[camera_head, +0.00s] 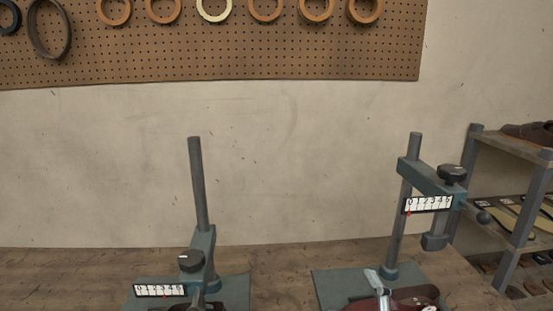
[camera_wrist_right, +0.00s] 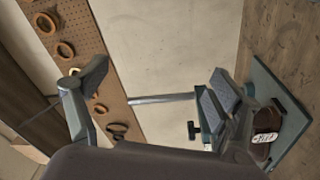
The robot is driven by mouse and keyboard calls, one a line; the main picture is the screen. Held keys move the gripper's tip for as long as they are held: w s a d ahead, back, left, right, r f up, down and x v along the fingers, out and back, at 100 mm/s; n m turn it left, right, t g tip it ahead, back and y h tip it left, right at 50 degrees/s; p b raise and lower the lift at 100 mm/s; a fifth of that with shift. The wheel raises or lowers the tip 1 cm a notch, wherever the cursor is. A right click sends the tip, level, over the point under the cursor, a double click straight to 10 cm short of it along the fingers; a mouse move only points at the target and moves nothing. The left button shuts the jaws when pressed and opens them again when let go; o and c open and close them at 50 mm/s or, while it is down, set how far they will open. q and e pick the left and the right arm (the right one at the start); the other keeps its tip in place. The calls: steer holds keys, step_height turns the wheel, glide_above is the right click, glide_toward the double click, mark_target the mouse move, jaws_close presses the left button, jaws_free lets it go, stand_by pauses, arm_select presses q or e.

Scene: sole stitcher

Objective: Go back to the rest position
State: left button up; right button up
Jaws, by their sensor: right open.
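My right gripper (camera_wrist_right: 158,78) shows in the right wrist view. Its two fingers are spread wide apart with nothing between them. Behind the fingers are the wall, a pegboard and part of a stand (camera_wrist_right: 287,102) with a green base, a grey post and a white scale plate. The gripper's exact distance from the stand cannot be told.
Two green stands, left (camera_head: 204,243) and right (camera_head: 428,178), stand on the wooden bench (camera_head: 70,265). Dark red items lie at their bases, cut off below. A shelf rack (camera_head: 490,215) with shoes and soles is at right. A pegboard (camera_head: 220,55) with rings hangs behind.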

steer(key=s+d+f+m+g+h, duration=0.2)
steer(key=s+d+f+m+g, duration=0.15)
steer(key=f, duration=0.45)
steer(key=s+d+f+m+g+h, duration=0.2)
steer(key=s+f+m+g, duration=0.25)
steer(key=f, duration=0.45)
steer(key=s+f+m+g+y, duration=0.1)
steer(key=s+f+m+g, duration=0.3)
steer(key=s, duration=0.3)
steer(key=s+f+m+g, duration=0.1)
steer(key=s+f+g, duration=0.2)
steer(key=s+f, duration=0.4)
step_height(320, 180, down, 25)
steer(key=s+g, duration=0.1)
steer(key=s, duration=0.2)
steer(key=s+d+f, duration=0.2)
steer(key=s+f, duration=0.5)
steer(key=s, duration=0.1)
steer(key=s+d+f+g, duration=0.1)
steer(key=s+f, duration=0.7)
steer(key=shift+d+f+g, duration=0.3)
steer(key=shift+d, duration=0.05)
steer(key=shift+c, duration=0.2)
